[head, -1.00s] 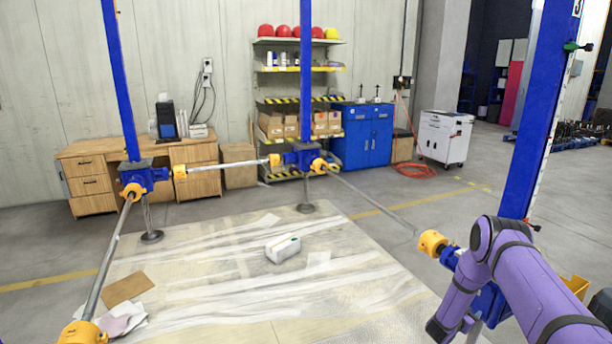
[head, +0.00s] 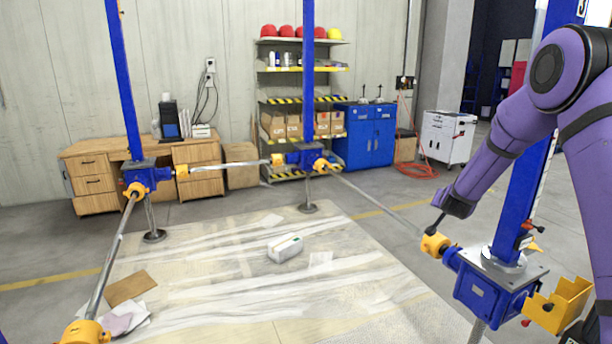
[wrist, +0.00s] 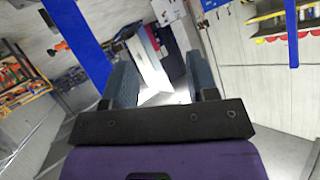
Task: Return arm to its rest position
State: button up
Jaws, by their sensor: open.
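My purple arm is raised on the right of the head view, in front of the right blue post (head: 520,205). My gripper (wrist: 162,78) shows in the wrist view with its two dark fingers apart and nothing between them. Its jaws cannot be made out clearly in the head view. The near right screw jack (head: 492,288) stands below the arm, with a yellow coupling (head: 435,244) on its left and a yellow bracket (head: 560,306) on its right.
Two more jacks, left (head: 146,177) and back (head: 306,157), are joined by grey shafts. A white box (head: 285,248) lies on the sheeted floor. A blue cabinet (head: 366,137) and white cart (head: 446,138) stand behind.

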jog(key=s+a+r+n+g+y, duration=0.1)
jog(key=s+a+r+n, duration=0.1)
jog(key=s+a+r, duration=0.35)
jog(key=s+a+r+n+y, duration=0.1)
jog(key=s+a+r+y, duration=0.1)
jog(key=s+r, duration=0.6)
jog(key=s+a+r+n+g+y, duration=0.1)
jog(key=s+a+r+n, duration=0.15)
jog(key=s+r, duration=0.4)
jog(key=s+a+n+g, duration=0.1)
jog(key=s+g, duration=0.1)
jog(key=s, duration=1.4)
jog(key=s+a+n+g, duration=0.1)
jog(key=s+a+g, duration=0.1)
jog(key=s, duration=1.4)
jog(key=shift+s+a+r, duration=0.15)
jog(key=shift+s+r, duration=0.1)
jog(key=shift+r, duration=0.15)
jog(key=shift+c, duration=1)
jog(key=shift+w, duration=0.15)
